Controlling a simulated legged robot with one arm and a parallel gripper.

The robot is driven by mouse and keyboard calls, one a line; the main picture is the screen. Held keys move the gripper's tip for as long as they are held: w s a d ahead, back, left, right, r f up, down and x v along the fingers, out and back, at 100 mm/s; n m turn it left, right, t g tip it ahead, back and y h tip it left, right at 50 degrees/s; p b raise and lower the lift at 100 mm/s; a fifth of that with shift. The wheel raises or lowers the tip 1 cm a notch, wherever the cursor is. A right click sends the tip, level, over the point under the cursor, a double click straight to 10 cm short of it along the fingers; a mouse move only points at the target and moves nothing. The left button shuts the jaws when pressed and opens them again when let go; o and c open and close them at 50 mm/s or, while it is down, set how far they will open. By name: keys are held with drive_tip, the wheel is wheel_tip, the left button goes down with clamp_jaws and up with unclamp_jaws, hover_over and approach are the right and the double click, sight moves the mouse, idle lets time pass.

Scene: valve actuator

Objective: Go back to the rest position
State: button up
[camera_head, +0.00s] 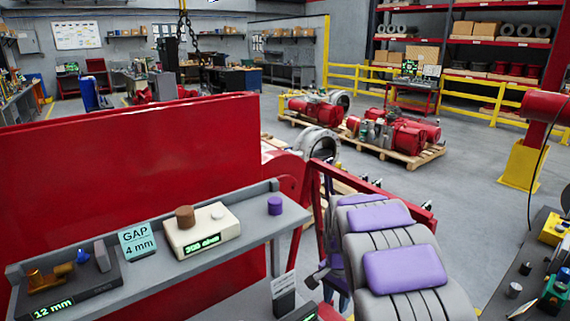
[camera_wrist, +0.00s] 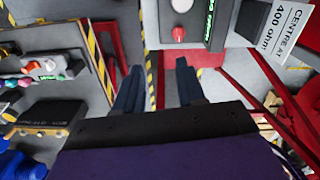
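My gripper (camera_wrist: 157,80) shows in the wrist view with its two dark fingers spread apart. Nothing is held between them, and the floor with a yellow-black striped line shows through the gap. Beyond the fingertips is a grey box with a red knob (camera_wrist: 179,35) and a green display. A sign reading "CENTRE AT 400 ohm" (camera_wrist: 277,30) is at the upper right. In the head view my grey and purple arm fills the lower right, and I cannot make out the gripper's fingers there.
A grey shelf (camera_head: 260,235) by a red panel (camera_head: 130,150) holds a beige meter (camera_head: 200,230), a "GAP 4 mm" sign (camera_head: 137,240), a purple cylinder (camera_head: 275,205) and a dark "12 mm" tray (camera_head: 85,295). A cluttered bench (camera_head: 490,300) is at right. Open floor lies beyond.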

drive_tip(key=s+r+n+b, duration=0.2)
drive_tip(key=s+n, duration=0.2)
drive_tip(key=s, duration=1.4)
drive_tip(key=s+r+n+g+b, duration=0.1)
drive_tip(key=s+n, duration=0.4)
drive_tip(key=s, duration=1.4)
drive_tip(key=shift+s+r+b, duration=0.25)
drive_tip(key=shift+r+b, duration=0.25)
drive_tip(key=shift+r, duration=0.1)
drive_tip(key=shift+a, duration=0.1)
